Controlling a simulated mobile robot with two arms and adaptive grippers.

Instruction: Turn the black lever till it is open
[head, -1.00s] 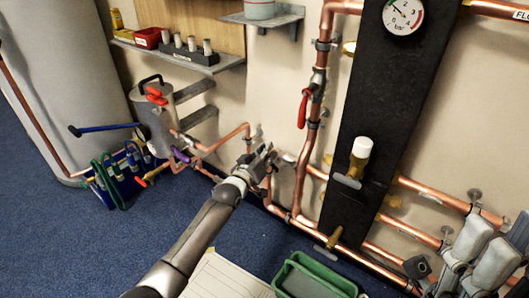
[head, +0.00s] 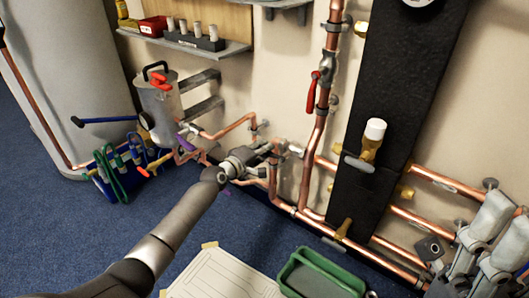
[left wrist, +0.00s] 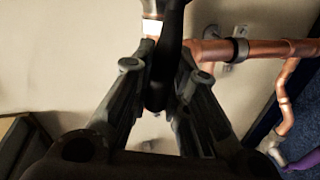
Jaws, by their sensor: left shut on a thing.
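The black lever (left wrist: 165,70) shows in the left wrist view as a dark bar running down from a fitting on a copper pipe. My left gripper (left wrist: 166,62) is shut on it, with one finger on each side. In the head view my left gripper (head: 272,150) is at the low copper pipework, left of the black panel. There the gripper mostly hides the lever, so its exact angle cannot be told.
A red lever (head: 311,92) sits on the vertical copper pipe, above and right of my left gripper. A purple-handled valve (head: 184,142) is to its left. A green tray (head: 345,278) lies on the floor below, beside a pale board (head: 225,275). The black panel (head: 400,90) stands right.

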